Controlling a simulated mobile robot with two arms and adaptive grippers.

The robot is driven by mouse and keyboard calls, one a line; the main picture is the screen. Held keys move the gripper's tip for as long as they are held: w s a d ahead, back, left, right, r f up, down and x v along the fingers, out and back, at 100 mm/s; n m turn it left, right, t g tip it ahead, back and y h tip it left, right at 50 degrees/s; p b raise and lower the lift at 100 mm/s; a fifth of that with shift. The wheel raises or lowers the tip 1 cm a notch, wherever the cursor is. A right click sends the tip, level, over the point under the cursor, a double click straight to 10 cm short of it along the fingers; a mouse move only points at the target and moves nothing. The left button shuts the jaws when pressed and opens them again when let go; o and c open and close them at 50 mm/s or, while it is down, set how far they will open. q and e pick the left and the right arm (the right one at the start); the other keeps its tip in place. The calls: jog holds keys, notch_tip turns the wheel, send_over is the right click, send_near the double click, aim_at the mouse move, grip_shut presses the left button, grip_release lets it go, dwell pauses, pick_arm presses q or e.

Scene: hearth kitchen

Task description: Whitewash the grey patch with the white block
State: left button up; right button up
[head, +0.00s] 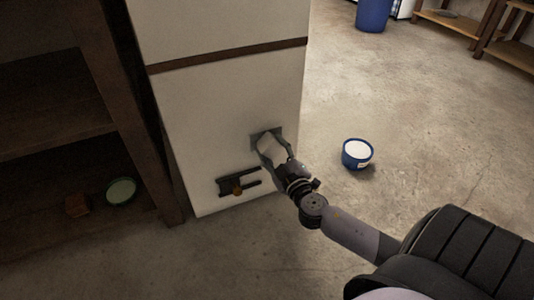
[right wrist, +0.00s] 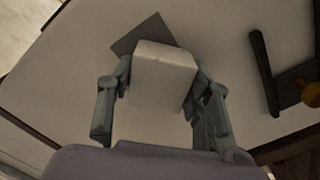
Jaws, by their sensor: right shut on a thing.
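The white block (right wrist: 163,75) is held between the two fingers of my right gripper (head: 272,153), which is shut on it. The grey patch (head: 260,134) is on the white wall face, low down; its upper left part shows past the block. In the right wrist view a corner of the patch (right wrist: 142,35) shows beyond the block, and the rest is hidden behind it. The block is at or very near the wall; I cannot tell whether it touches. My left gripper is not in view.
A dark bracket with a knob (head: 237,184) sits on the wall just below left of the patch. A blue tub of white stuff (head: 357,154) stands on the floor to the right. Dark shelves (head: 60,110) stand at left, with a green bowl (head: 121,191). Floor around the tub is clear.

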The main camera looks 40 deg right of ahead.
jog(key=d, duration=0.2)
jog(key=s+d+b, duration=0.1)
jog(key=d, duration=0.2)
jog(key=shift+d+r+b, duration=0.1)
jog(key=shift+d+b, duration=0.2)
jog(key=shift+d, duration=0.05)
jog(key=shift+s, duration=0.1)
jog(key=shift+a, duration=0.1)
